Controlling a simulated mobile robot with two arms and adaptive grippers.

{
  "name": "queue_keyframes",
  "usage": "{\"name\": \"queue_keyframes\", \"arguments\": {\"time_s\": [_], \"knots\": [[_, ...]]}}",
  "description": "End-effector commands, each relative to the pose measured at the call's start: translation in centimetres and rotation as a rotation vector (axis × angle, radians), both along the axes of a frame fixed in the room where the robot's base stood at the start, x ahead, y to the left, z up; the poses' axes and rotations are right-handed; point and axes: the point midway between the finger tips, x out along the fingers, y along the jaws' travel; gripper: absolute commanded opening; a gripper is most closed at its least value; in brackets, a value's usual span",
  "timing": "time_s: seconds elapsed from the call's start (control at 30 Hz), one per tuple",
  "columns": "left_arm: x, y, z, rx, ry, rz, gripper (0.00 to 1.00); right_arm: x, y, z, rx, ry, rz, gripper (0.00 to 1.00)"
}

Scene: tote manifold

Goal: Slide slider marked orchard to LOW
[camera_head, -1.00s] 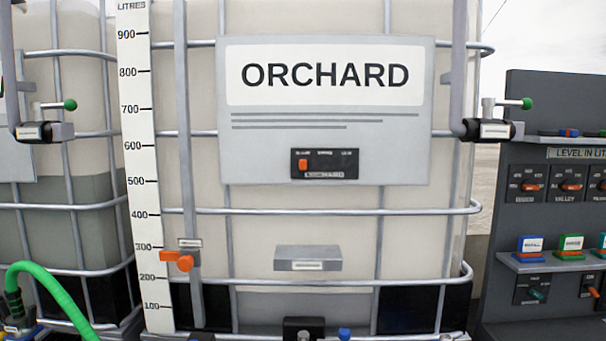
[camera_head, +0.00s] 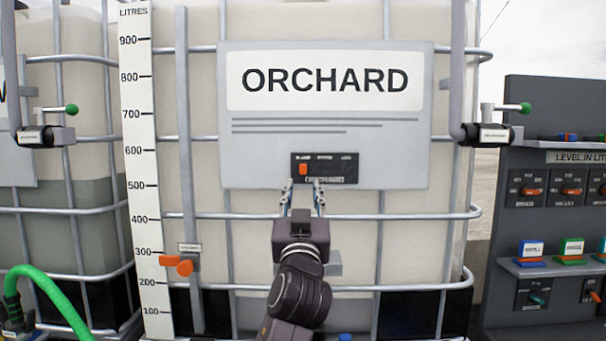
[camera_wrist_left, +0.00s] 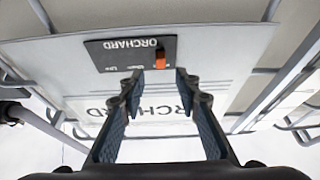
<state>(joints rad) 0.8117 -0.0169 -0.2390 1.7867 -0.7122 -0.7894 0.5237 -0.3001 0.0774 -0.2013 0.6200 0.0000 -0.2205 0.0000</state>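The ORCHARD slider is a black plate (camera_head: 340,168) low on the grey ORCHARD sign (camera_head: 405,142) of the middle tank. Its orange knob (camera_head: 303,169) stands at the left end of the plate in the head view. The small position labels are too blurred to read. My left gripper (camera_head: 303,192) is open, its two fingers apart just below the knob. In the left wrist view, the plate (camera_wrist_left: 112,55) looks upside down, and the knob (camera_wrist_left: 160,61) shows beyond and between the open fingertips (camera_wrist_left: 158,82). It looks untouched. My right gripper is not in view.
Metal cage bars (camera_head: 400,215) cross the tank below the sign. A litre scale (camera_head: 138,200) and an orange marker (camera_head: 178,264) stand left. Valves with green-tipped handles flank the sign. A dark panel (camera_head: 520,115) with switches is at right, a green hose (camera_head: 55,292) at lower left.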

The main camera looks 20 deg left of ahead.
Motion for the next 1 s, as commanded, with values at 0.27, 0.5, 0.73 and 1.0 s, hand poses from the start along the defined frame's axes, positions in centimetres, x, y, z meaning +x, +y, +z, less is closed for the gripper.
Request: {"name": "queue_keyframes", "arguments": {"time_s": [0.27, 0.5, 0.73, 1.0], "knots": [[3.5, 1.1, 1.8, 0.001, 0.002, 0.003, 0.30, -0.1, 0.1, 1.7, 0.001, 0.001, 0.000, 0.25], [5.8, 1.8, 2.6, 0.001, 0.002, 0.002, 0.30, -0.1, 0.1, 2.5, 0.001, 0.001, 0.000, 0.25], [6.4, 1.9, 2.6, 0.000, 0.003, 0.001, 0.30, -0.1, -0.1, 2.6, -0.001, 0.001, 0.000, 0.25], [6.3, 1.9, 2.6, 0.000, 0.003, 0.000, 0.19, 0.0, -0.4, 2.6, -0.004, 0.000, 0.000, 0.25]]}}
